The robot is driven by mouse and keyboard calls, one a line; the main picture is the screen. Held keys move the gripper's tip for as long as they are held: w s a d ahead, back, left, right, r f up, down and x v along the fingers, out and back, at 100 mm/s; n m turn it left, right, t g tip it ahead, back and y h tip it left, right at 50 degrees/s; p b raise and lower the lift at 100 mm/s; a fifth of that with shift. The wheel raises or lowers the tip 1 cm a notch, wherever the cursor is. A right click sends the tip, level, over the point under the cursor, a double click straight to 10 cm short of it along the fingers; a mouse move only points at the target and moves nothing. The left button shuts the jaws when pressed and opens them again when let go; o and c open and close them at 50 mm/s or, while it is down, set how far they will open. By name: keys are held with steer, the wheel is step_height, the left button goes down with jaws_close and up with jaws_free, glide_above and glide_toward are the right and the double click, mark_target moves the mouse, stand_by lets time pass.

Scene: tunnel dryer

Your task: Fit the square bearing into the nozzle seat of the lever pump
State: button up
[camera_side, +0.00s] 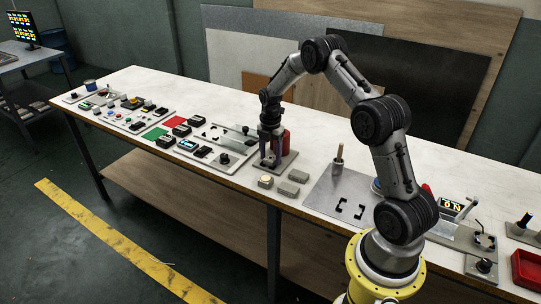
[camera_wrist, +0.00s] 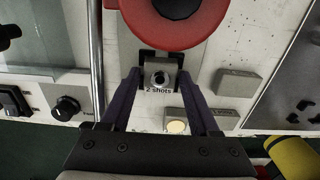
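The lever pump stands on a pale base plate (camera_side: 287,164), with a red round body (camera_side: 286,141) that fills the top of the wrist view (camera_wrist: 190,28). In front of the body, a small grey square piece with a dark round hole (camera_wrist: 160,77) sits within a dark surround, above the label "2 shots". I cannot tell whether this piece is the square bearing or part of the nozzle seat. My gripper (camera_side: 269,163) points down in front of the red body. Its purple fingers (camera_wrist: 160,76) stand apart on either side of the square piece; contact cannot be made out.
A metal rod (camera_wrist: 96,55) and a black knob (camera_wrist: 66,108) are at left. A grey plate (camera_side: 338,196) with a wooden-handled post lies to the right.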

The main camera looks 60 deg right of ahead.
mark_target(271, 158)
step_height(271, 158, up, 12)
steer(key=s+a+r+m+t, duration=0.1)
steer(key=s+a+r+m, duration=0.2)
steer(key=a+r, duration=0.45)
steer(key=s+a+r+m+t, duration=0.2)
steer(key=s+a+r+m, duration=0.3)
steer(key=s+a+r, duration=0.3)
steer(key=s+a+m+t, duration=0.1)
steer(key=s+a+m, duration=0.4)
steer(key=s, duration=0.3)
steer(key=s+a+f+m+t, duration=0.1)
steer(key=s+a+m, duration=0.4)
steer(key=s, duration=0.3)
steer(key=shift+s+t, duration=0.3)
steer(key=shift+f, duration=0.1)
